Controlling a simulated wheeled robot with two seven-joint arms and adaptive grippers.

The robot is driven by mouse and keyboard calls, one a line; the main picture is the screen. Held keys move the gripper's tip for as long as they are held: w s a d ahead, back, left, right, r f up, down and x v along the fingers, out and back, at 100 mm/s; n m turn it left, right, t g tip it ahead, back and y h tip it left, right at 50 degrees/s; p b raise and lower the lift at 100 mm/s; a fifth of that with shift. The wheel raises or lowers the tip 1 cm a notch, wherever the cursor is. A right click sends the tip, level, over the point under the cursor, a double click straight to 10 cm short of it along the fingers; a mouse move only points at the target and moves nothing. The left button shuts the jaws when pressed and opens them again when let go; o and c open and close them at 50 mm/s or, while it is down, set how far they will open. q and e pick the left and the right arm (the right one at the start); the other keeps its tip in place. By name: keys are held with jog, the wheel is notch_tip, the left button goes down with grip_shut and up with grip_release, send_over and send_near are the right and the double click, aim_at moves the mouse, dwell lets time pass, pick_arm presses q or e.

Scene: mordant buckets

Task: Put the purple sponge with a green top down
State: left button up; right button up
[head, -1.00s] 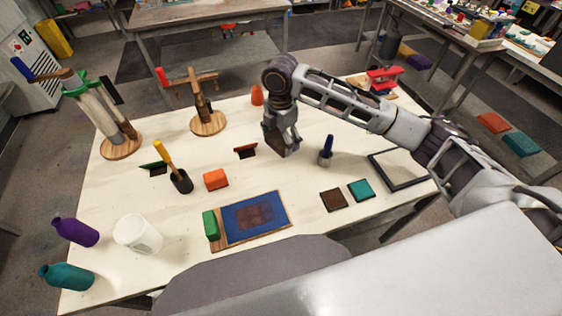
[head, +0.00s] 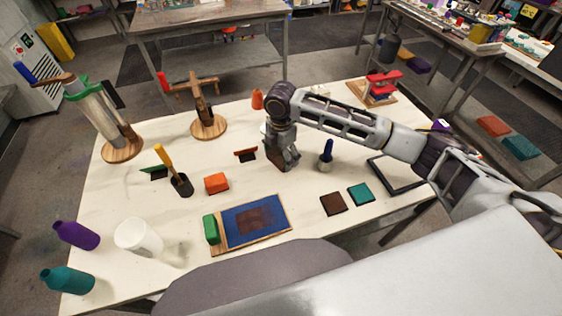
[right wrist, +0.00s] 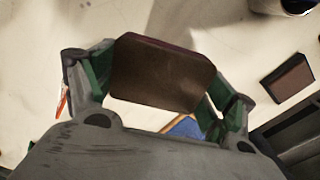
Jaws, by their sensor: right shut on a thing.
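My right gripper (head: 284,163) is low over the middle of the white table, left of the blue-handled tool. In the right wrist view it is shut on a block-shaped sponge (right wrist: 162,75), held between green-sided fingers. The face I see is dark brown with a purplish edge; no green top shows on it. In the head view the gripper hides the sponge, and I cannot tell whether it touches the table. My left gripper is not in view.
The blue-handled tool (head: 327,155) stands close to the right of my gripper. A small red-and-dark piece (head: 246,154) is to its left. An orange block (head: 216,183), a blue framed panel (head: 268,213), and brown (head: 333,203) and teal (head: 361,194) squares lie nearer. Bare table lies just in front.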

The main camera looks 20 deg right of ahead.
aim_at(281, 162)
jog(key=shift+f, duration=1.95)
jog(key=shift+f, duration=0.1)
jog(key=o, duration=0.8)
notch_tip(281, 162, up, 12)
jog(key=shift+r+b, duration=0.1)
jog(key=shift+b, duration=0.35)
